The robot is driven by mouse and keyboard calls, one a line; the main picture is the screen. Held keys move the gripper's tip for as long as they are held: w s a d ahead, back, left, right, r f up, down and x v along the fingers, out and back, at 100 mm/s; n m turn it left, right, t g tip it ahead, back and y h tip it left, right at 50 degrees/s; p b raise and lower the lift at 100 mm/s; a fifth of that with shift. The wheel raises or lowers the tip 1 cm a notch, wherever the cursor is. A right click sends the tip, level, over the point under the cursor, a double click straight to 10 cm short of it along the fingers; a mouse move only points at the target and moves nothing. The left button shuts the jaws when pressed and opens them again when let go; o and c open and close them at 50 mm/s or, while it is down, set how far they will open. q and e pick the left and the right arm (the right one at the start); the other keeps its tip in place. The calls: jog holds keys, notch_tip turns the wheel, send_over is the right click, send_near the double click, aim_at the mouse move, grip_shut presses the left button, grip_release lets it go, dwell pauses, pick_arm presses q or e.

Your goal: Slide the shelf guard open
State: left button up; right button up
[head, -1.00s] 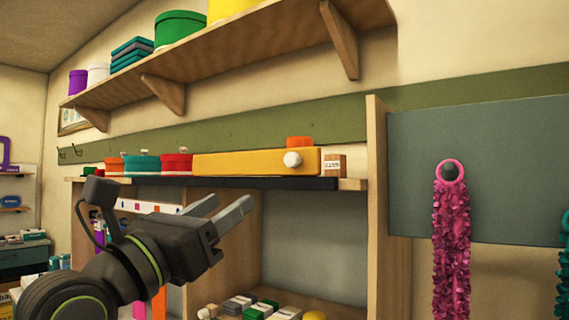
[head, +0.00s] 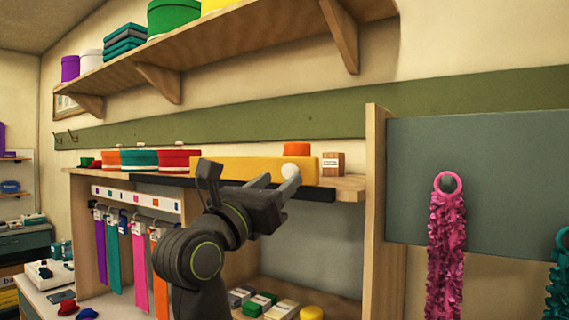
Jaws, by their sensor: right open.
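The shelf guard is a long yellow bar (head: 225,168) along the front of the middle shelf, with a round white knob (head: 297,175) near its right end. My right gripper (head: 282,184) is open, with its fingertips close to the knob, in front of the guard's right part. I cannot tell whether the fingers touch the knob. The gripper and arm hide part of the guard's lower edge. My left gripper is out of view.
Round tins, one of them red (head: 180,160), stand left of the guard, and a small wooden box (head: 333,164) stands right of it. Colored ribbons hang below at left. A wooden upright (head: 375,200) and a grey panel with a pink garland (head: 447,230) are at right.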

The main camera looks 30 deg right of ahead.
aim_at(287, 174)
jog(key=shift+p+x, duration=0.55)
jog(key=shift+x, duration=1.1)
jog(key=shift+c, duration=0.3)
grip_shut()
